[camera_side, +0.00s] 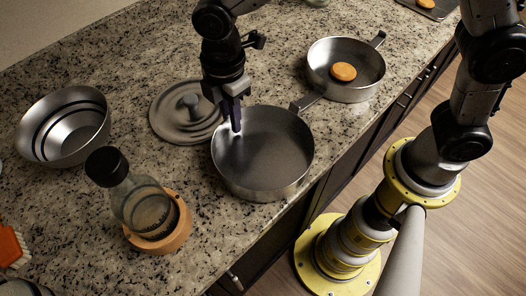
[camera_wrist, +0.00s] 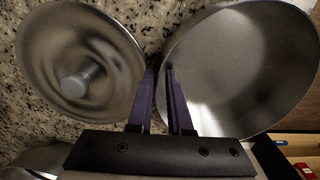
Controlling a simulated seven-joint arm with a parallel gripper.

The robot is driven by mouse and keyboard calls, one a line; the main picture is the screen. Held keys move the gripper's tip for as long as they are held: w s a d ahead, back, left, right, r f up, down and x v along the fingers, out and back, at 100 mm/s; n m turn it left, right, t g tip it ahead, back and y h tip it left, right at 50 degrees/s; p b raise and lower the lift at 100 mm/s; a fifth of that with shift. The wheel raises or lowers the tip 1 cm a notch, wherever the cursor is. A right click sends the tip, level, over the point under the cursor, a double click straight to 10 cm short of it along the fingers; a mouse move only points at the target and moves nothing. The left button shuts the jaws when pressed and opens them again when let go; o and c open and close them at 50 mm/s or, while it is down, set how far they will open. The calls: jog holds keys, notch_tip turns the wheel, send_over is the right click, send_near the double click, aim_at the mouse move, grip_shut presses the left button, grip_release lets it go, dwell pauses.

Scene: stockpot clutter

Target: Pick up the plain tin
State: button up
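I cannot pick out a thing that is clearly a plain tin. The nearest metal vessel is a plain grey steel pan (camera_side: 270,160) with a short handle, at the middle of the side view; it also shows at the right of the wrist view (camera_wrist: 245,60). My gripper (camera_side: 236,128) points down at the pan's left rim. In the wrist view its two purple fingers (camera_wrist: 161,74) are a narrow gap apart, one on the pan side and one toward the lid. Whether they grip the rim is not clear.
A grey knobbed lid (camera_side: 168,118) lies left of the pan. A ringed steel bowl (camera_side: 45,145), a black-capped glass bottle (camera_side: 140,205) on a round wooden base (camera_side: 178,238), and an orange brush (camera_side: 10,247) stand farther left. A second pan (camera_side: 360,92) holds an orange disc (camera_side: 343,72).

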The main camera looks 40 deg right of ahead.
grip_shut()
jog(key=shift+r, duration=0.1)
dwell(1.2)
